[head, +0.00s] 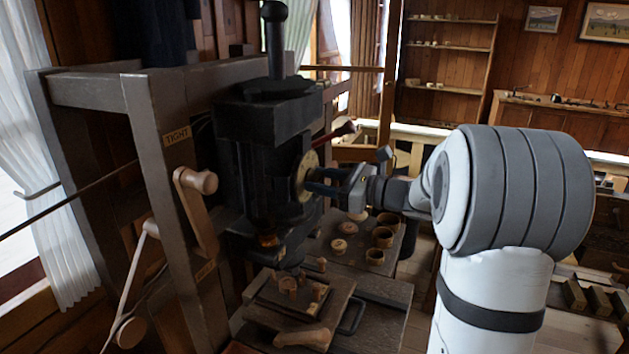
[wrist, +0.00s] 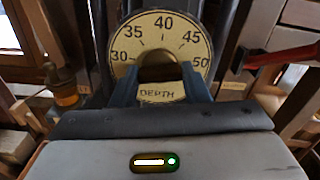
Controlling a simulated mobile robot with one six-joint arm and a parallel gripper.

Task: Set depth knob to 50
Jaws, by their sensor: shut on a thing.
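The depth dial (wrist: 143,50) is a round cream plate marked 30, 35, 40, 45 and 50, with 40 at the top and 50 at the right. The depth knob (wrist: 158,67) is at its centre, mostly hidden by my fingers; I cannot see a pointer or tell its reading. A DEPTH label (wrist: 161,92) sits below. In the head view the dial (head: 302,172) is on the right side of the dark machine (head: 262,150), seen nearly edge-on. My gripper (head: 314,181) reaches it from the right. Its blue fingers are shut on the knob, also in the wrist view (wrist: 160,82).
A wooden-handled crank (head: 197,181) stands left of the machine beside a TIGHT label. A red-handled lever (head: 335,132) juts out just above my gripper. Wooden cups (head: 382,237) stand on the bench below. A work table with wooden pieces (head: 300,300) is under the machine.

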